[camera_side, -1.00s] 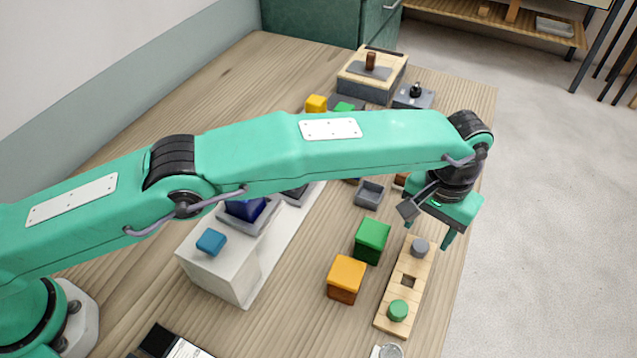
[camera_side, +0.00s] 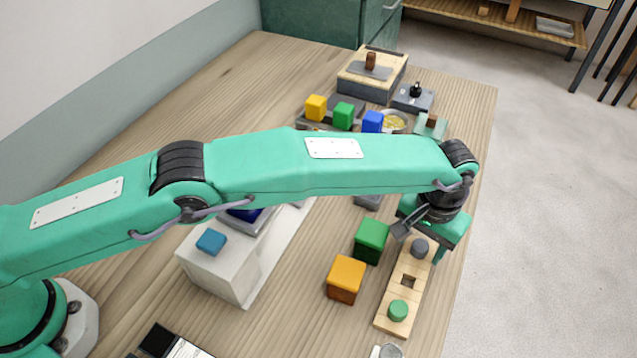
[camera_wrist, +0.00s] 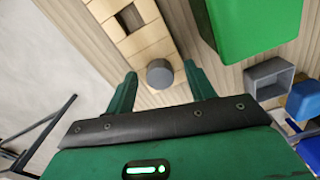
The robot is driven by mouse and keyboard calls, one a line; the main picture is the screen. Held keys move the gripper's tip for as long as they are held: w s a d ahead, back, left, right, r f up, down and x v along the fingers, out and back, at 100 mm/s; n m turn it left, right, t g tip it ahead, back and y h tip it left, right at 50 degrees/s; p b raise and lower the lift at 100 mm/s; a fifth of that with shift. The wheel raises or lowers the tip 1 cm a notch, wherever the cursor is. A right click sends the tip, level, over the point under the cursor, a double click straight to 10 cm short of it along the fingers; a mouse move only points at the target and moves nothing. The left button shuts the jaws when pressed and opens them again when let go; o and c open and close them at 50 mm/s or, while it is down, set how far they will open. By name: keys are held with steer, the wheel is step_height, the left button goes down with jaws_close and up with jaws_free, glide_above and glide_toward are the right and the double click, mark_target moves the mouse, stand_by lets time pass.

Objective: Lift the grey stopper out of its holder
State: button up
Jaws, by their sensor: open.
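The grey stopper (camera_side: 419,247) is a short round cylinder standing upright at the far end of the wooden holder (camera_side: 388,302). My gripper (camera_side: 426,253) is open and low at that end of the holder. In the wrist view the stopper (camera_wrist: 160,73) lies between the two spread green fingers of my gripper (camera_wrist: 158,88), near their tips, with a gap on each side. The wooden holder (camera_wrist: 146,38) runs away from the stopper and shows a square hole. I cannot tell the exact height of the fingertips beside the stopper.
A green stopper (camera_side: 398,310) sits at the holder's near end. A green block (camera_side: 371,241) and an orange block (camera_side: 346,279) stand just left of the holder. A small grey open box (camera_wrist: 270,78) lies nearby. The table's right edge is close to the holder.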

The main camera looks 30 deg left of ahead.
mark_target(421, 246)
steer(key=c, duration=1)
steer(key=shift+r, duration=0.15)
steer(key=shift+r, duration=2)
steer(key=s+r, duration=0.2)
steer(key=s, duration=0.2)
steer(key=s+d+r, duration=0.1)
steer(key=s+r, duration=0.1)
steer(key=s, duration=0.1)
steer(key=s+d+r, duration=0.1)
steer(key=s+r, duration=0.1)
steer(key=s, duration=0.2)
steer(key=shift+s+r, duration=0.3)
steer(key=shift+r, duration=0.1)
steer(key=shift+a, duration=0.1)
